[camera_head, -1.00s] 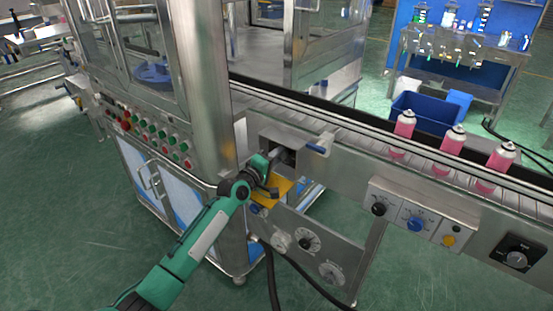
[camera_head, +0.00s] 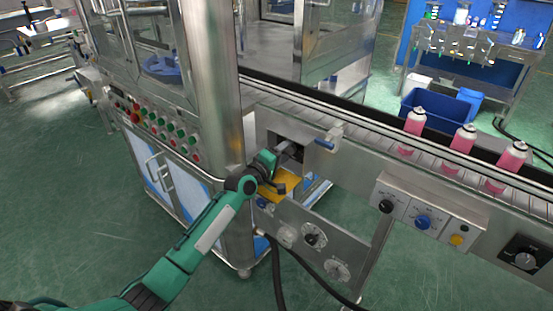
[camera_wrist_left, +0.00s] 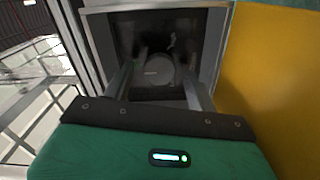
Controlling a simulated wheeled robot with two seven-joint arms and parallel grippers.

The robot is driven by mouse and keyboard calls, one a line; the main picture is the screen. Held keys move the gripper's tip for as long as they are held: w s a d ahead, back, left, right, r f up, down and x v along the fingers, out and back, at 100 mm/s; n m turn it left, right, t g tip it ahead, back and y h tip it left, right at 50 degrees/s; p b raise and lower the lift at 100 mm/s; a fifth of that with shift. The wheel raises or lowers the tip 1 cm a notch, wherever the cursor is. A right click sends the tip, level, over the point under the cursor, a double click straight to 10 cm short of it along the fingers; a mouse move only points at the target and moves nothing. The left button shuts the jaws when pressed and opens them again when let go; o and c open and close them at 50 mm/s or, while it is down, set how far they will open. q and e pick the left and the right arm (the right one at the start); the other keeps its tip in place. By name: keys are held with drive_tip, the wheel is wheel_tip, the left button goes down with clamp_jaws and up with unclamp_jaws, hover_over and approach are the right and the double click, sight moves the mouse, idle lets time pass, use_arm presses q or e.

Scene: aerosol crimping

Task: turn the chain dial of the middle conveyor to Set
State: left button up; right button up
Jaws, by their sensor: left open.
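A square recess with a metal rim (camera_head: 272,139) opens in the side of the conveyor, beside the steel column. My left gripper (camera_head: 293,148) is at its mouth with the fingers pointing in. In the left wrist view the open fingers (camera_wrist_left: 160,85) reach into the dark recess, one on each side of a round grey dial (camera_wrist_left: 158,71). The gap between fingers and dial is hard to judge, and the dial's markings are too small to read. In the head view the gripper hides most of the recess. My right gripper is not in view.
A yellow plate (camera_head: 290,187) lies just below the recess, close to my wrist. A blue-handled clamp (camera_head: 328,141) projects at its right. Pink cans (camera_head: 461,138) stand on the conveyor. Control knobs (camera_head: 423,222) line its side; dark cables hang below.

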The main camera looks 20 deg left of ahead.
use_arm(q)
drive_tip(key=v, duration=1.2)
drive_tip(key=shift+v, duration=0.85)
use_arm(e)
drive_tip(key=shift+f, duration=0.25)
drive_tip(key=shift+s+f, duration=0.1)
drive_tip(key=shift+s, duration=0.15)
